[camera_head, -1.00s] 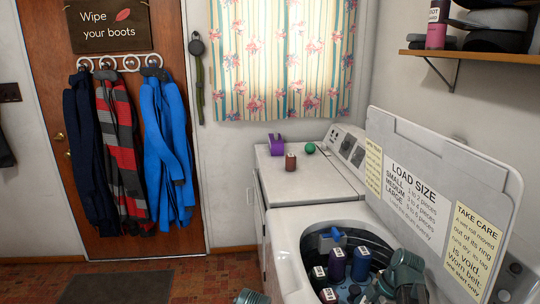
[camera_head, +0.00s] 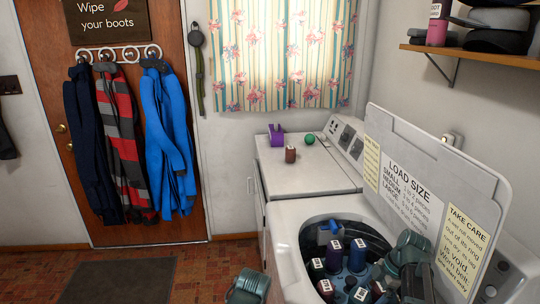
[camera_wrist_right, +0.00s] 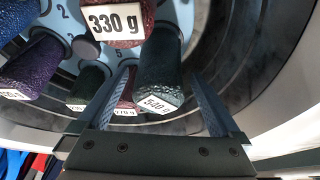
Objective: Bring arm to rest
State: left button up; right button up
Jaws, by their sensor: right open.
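My right gripper (camera_wrist_right: 162,78) is open in the right wrist view, its two fingers pointing into the tub. A dark green labelled cylinder, marked 540 g (camera_wrist_right: 162,75), shows between and beyond the fingers; I cannot tell whether they touch it. A red cylinder marked 330 g (camera_wrist_right: 115,22) and a purple one (camera_wrist_right: 35,70) are close by. In the head view my right arm (camera_head: 408,255) reaches over the tub's right side, and its fingers are not clear there. Part of my left arm (camera_head: 248,288) shows at the bottom edge; its gripper is out of view.
The round tub (camera_head: 285,235) holds several labelled cylinders on a blue numbered base. Its raised lid (camera_head: 440,165) stands at the right. A brown cylinder (camera_head: 291,154), a purple holder (camera_head: 276,135) and a green ball (camera_head: 310,139) sit on the white top behind. Floor at left is open.

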jog(key=b+x, duration=0.4)
jog(key=x, duration=0.1)
jog(key=shift+f, duration=0.25)
jog(key=shift+a+f+b, duration=0.2)
jog(key=shift+f+b, duration=0.15)
jog(key=shift+b, duration=0.15)
notch_tip(320, 180, up, 11)
jog(key=p, duration=1.1)
jog(key=shift+r, duration=0.2)
jog(key=shift+w+d+f+h+p, duration=0.1)
jog(key=shift+w+h+p, duration=0.15)
jog(key=shift+h+p, duration=0.25)
jog(key=shift+w+d+n+g+h+p, duration=0.2)
jog(key=shift+w+n+g+h+p, duration=0.35)
jog(key=shift+h, duration=0.25)
jog(key=h, duration=0.1)
jog(key=w+r+n+h, duration=0.1)
jog(key=shift+d+h+p, duration=0.25)
jog(key=shift+h+p, duration=0.05)
jog(key=shift+w+d+r+n+t+h, duration=0.1)
jog(key=shift+w+r+n+t+h, duration=0.15)
jog(key=shift+w+r+h, duration=0.4)
jog(key=shift+w+r+n+t+h, duration=0.1)
jog(key=shift+w+r+n+h, duration=0.25)
jog(key=shift+h, duration=0.6)
jog(key=shift+w+d+r+n+t+h, duration=0.15)
jog(key=shift+w+r+n+h, duration=0.25)
jog(key=shift+h, duration=0.4)
jog(key=shift+a+p, duration=0.1)
jog(key=shift+p, duration=0.2)
